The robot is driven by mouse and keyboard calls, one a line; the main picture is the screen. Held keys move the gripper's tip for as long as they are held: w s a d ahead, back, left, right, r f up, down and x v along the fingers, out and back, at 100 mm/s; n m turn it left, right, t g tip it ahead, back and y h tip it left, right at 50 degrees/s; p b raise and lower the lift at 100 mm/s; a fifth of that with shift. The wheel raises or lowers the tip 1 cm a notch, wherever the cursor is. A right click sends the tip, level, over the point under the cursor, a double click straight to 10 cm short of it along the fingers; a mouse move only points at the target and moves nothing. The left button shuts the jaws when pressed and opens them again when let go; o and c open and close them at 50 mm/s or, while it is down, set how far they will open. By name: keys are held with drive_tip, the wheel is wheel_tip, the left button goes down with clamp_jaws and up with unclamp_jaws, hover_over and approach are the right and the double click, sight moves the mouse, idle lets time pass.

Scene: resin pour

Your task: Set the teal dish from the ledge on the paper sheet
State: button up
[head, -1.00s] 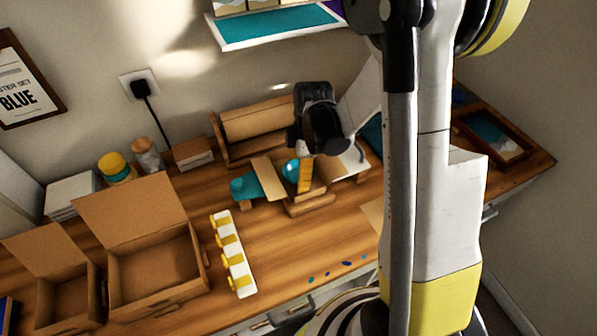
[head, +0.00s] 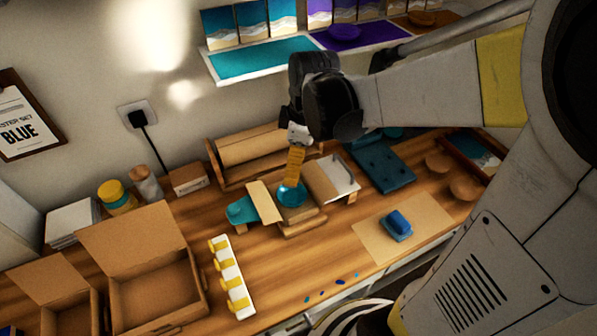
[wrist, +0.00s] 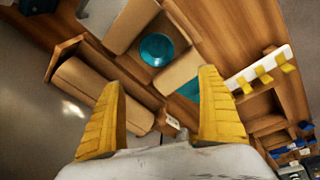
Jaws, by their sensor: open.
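My gripper (head: 291,182) is above the dish, pointing down.
A purple dish (head: 344,33) and a brown dish (head: 422,18) sit on the ledge. Open cardboard boxes (head: 155,285) and a white strip with yellow clips (head: 232,277) stand left of the stand. A dark teal pad (head: 380,167) lies right of it.

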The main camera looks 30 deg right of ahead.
drive_tip(key=s+a+r+m+t, duration=0.3)
drive_tip(key=s+r+m+t, duration=0.2)
drive_tip(key=s+m, duration=0.5)
wheel_tip(320, 180, up, 2)
drive_tip(key=shift+s+a+r+m+h, duration=0.2)
drive_tip(key=shift+a+m+h, duration=0.15)
drive_tip(key=shift+m, duration=0.35)
